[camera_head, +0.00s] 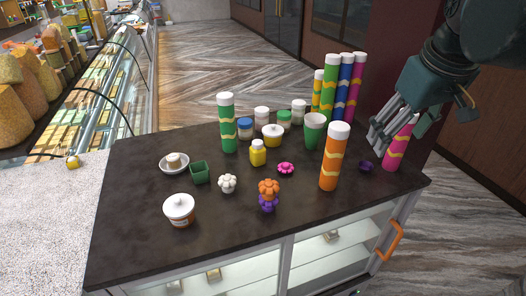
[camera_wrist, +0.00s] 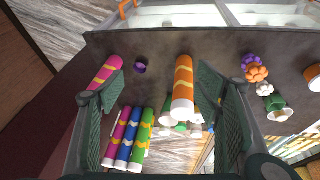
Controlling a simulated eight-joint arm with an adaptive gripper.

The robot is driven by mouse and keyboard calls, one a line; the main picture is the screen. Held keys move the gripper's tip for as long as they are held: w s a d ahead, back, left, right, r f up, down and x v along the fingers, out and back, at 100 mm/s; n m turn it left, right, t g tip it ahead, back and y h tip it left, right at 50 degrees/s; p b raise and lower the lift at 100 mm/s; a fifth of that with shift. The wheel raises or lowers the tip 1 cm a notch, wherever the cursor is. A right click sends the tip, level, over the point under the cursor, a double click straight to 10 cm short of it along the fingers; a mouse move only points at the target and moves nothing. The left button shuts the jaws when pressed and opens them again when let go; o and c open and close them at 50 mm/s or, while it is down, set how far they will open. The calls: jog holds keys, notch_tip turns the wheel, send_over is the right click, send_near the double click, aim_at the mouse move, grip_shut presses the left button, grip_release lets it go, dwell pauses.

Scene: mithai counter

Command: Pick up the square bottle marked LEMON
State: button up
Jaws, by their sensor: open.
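A small yellow bottle (camera_head: 258,154) with a white cap stands upright near the middle of the dark counter in the head view. It may be the LEMON one, but its marking is too small to read. I cannot make it out in the wrist view. My gripper (camera_head: 381,137) is at the right end of the counter, well right of the yellow bottle, beside a pink tube (camera_head: 397,155). In the wrist view my gripper (camera_wrist: 162,82) has its two green-padded fingers spread wide, with nothing held between them.
An orange tube (camera_head: 332,160) and a pale green cup (camera_head: 314,132) stand between my gripper and the yellow bottle. Several tall tubes (camera_head: 344,88) stand behind. The counter's front left (camera_head: 125,230) is clear.

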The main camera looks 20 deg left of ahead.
jog(key=w+a+n, duration=0.1)
jog(key=w+a, duration=0.1)
jog(key=a, duration=0.3)
jog(key=w+a+n+g, duration=0.1)
jog(key=w+a+n, duration=0.1)
jog(key=a, duration=0.4)
jog(key=w+a+n, duration=0.2)
jog(key=w+a, duration=0.2)
jog(key=a, duration=0.2)
jog(key=shift+w+f+g, duration=0.15)
jog(key=shift+f+g, duration=0.2)
jog(key=shift+g, duration=0.05)
jog(key=w+a+f+n+g, duration=0.1)
jog(key=w+a+f+n, duration=0.1)
jog(key=a, duration=0.6)
jog(key=w+a+f+n+g, duration=0.1)
jog(key=a+f+n, duration=0.15)
jog(key=a, duration=0.65)
jog(key=n+h, duration=0.1)
jog(key=n, duration=0.1)
send_near(258, 142)
notch_tip(258, 142, down, 8)
jog(key=shift+w+a+r, duration=0.1)
jog(key=shift+a+r, duration=0.05)
jog(key=shift+f, duration=0.3)
jog(key=shift+f, duration=0.1)
jog(key=shift+f, duration=1.15)
jog(key=shift+f, duration=0.15)
